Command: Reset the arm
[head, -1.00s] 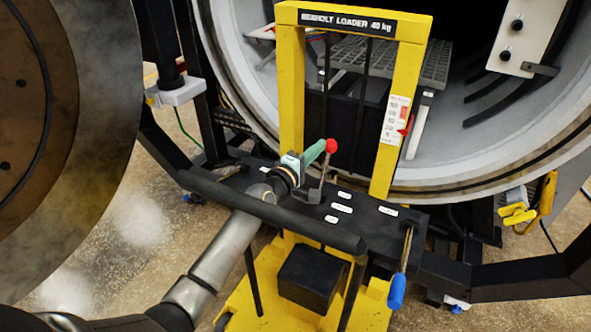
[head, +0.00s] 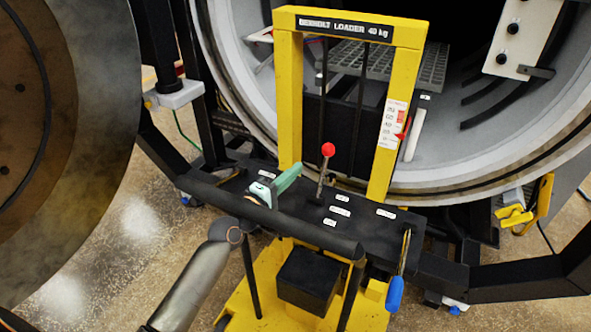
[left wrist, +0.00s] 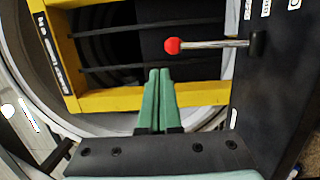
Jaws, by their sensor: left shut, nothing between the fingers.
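My left gripper (head: 287,180) has green fingers and is over the black control panel of the yellow loader (head: 290,110), left of a lever with a red knob (head: 328,150). In the left wrist view the two green fingers (left wrist: 158,80) lie together, shut and empty. The red knob (left wrist: 172,46) and its metal stem show just beyond them, apart from the fingertips. My right gripper is in neither view.
The open round furnace chamber (head: 470,165) stands behind the loader. A black bar (head: 270,222) runs along the panel's near edge. A blue handle (head: 395,294) hangs at its right end. The big round door (head: 95,120) fills the left side.

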